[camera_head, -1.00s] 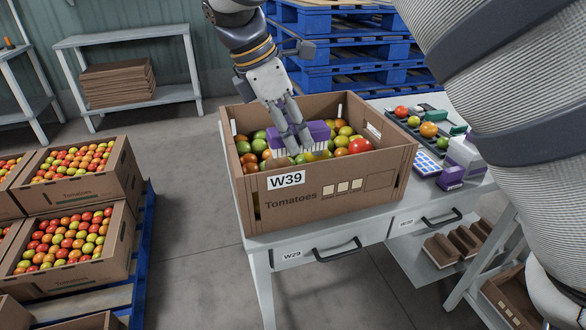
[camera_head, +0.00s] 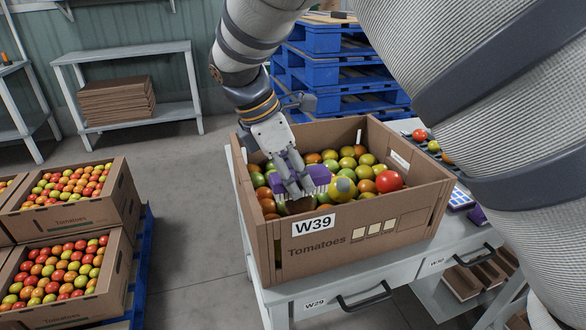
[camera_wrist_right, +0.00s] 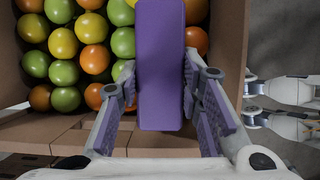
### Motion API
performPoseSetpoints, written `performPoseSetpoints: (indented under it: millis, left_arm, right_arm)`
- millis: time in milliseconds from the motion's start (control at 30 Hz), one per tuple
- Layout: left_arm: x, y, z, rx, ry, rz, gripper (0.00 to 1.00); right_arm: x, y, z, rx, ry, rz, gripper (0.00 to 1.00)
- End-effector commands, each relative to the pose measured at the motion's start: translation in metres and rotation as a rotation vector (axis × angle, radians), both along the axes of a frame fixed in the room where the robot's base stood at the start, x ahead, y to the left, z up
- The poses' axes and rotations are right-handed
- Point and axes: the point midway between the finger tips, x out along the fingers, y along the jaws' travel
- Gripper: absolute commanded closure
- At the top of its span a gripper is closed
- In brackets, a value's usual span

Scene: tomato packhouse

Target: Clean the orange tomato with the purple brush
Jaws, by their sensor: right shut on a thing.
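My right gripper (camera_head: 299,187) is shut on the purple brush (camera_head: 318,174). It holds the brush with its pale bristles down over the front left part of the tomato crate (camera_head: 410,205). The brush also shows between the fingers in the right wrist view (camera_wrist_right: 160,70). Several orange tomatoes lie in the crate, among them one at the right (camera_head: 365,172); I cannot tell which is meant. A brownish tomato (camera_head: 299,205) is partly hidden below the bristles; contact cannot be made out. A yellow-green tomato with a grey patch (camera_head: 343,187) lies just right of the brush. My left gripper is not in view.
The crate, marked W39, stands on a grey table (camera_head: 330,292) with drawers. A tray with a few tomatoes (camera_head: 433,147) is partly hidden behind my large arm link. Full tomato crates (camera_head: 125,205) stand on the left. Blue pallets (camera_head: 340,65) are stacked behind.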

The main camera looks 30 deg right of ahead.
Motion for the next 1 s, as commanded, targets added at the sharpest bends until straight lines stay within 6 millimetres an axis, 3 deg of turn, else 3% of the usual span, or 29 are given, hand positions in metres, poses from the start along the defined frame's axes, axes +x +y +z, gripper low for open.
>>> performPoseSetpoints:
  millis: [1000]
  left_arm:
    - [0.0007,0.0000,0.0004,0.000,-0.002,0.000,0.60]
  right_arm:
    - [0.0001,0.0000,-0.0055,0.000,-0.001,0.000,0.90]
